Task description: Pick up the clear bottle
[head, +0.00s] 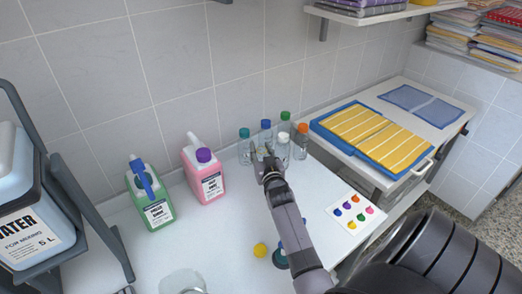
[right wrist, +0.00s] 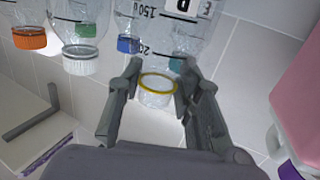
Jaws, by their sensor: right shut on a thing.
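The clear bottle (right wrist: 157,98) has a see-through cap with a yellow ring and dark volume marks on its body. In the right wrist view it sits between my fingers. My right gripper (right wrist: 160,72) is shut on it near the neck and cap. In the head view my right gripper (head: 267,163) is at the front of the bottle cluster, and it largely hides the clear bottle there. My left gripper is not in view.
Bottles with teal (head: 244,132), blue (head: 265,124), green (head: 285,115), white (head: 283,137) and orange (head: 302,127) caps stand close behind and beside. Pink (head: 204,176) and green (head: 150,203) jugs stand left. A cart with yellow striped towels (head: 375,137) is right.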

